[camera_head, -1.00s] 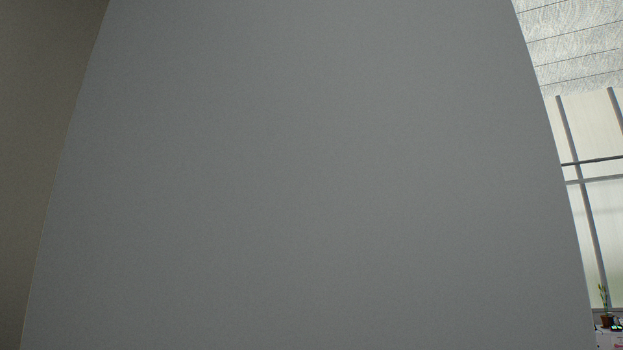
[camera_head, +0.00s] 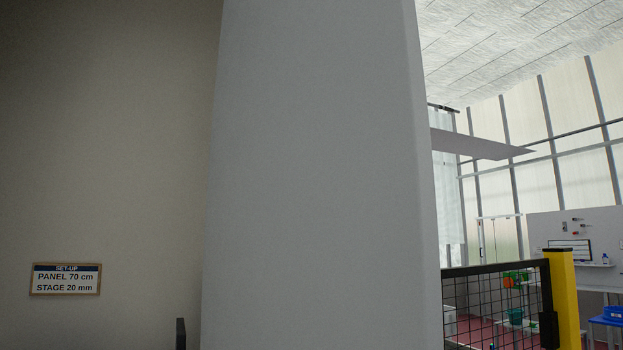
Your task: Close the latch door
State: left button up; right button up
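A black-framed mesh panel (camera_head: 490,269) stands at the lower right, beside a yellow post (camera_head: 563,300). A small dark block (camera_head: 548,330) sits at the panel's edge near the post. I cannot tell whether this panel is the latch door, or whether it is open or shut. Its lower part is cut off by the picture's bottom edge, and its left end meets the edge of a large grey surface. Neither of my grippers is in view.
The large grey upright surface (camera_head: 320,180) fills the middle, close to the camera.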

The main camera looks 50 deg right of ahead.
aim_at(321, 228)
jog(key=k+l, duration=0.1)
jog(key=l, duration=0.4)
jog(key=k+l+u, duration=0.1)
jog(key=l, duration=0.4)
jog(key=k+l, duration=0.1)
jog(key=l, duration=0.35)
jog(key=k+l+u, duration=0.1)
jog(key=l, duration=0.75)
jog(key=i+l, duration=0.15)
jog(key=l, duration=0.25)
